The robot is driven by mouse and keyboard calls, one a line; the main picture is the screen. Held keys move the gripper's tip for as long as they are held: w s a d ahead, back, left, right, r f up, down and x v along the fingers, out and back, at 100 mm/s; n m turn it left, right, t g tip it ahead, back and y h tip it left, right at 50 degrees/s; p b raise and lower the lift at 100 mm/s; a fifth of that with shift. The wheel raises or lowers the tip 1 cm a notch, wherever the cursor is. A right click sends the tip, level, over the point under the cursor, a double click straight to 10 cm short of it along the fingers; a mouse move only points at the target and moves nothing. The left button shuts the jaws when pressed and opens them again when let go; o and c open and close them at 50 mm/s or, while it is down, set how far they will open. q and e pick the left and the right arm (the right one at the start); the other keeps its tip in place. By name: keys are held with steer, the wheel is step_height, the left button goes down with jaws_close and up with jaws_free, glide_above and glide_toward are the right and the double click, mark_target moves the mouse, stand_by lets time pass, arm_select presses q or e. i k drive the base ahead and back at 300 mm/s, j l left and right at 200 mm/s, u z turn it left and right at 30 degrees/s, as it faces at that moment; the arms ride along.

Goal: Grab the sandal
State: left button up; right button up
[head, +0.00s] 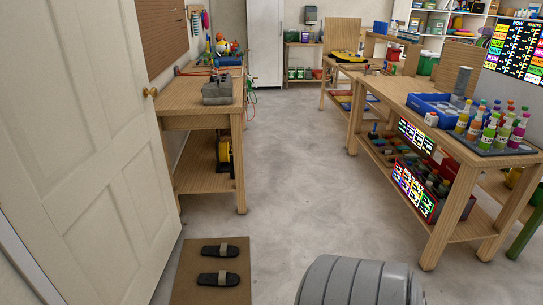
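The far sandal (208,250) is a little above the near sandal (206,279) in the picture. Both lie flat, apart from each other. Neither of my grippers is in the head view.
A white door (85,130) with a brass knob stands at the left. A wooden workbench (180,120) is beyond the mat. A long bench (420,105) with bottles (490,128) and a blue bin (436,108) runs along the right. The grey floor (290,170) between is clear.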

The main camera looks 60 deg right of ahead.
mark_target(224, 279)
steer(key=z, duration=1.55)
steer(key=i+l+u, duration=0.1)
steer(key=l, duration=0.2)
steer(key=i+l, duration=0.15)
steer(key=l, duration=0.2)
steer(key=u, duration=0.05)
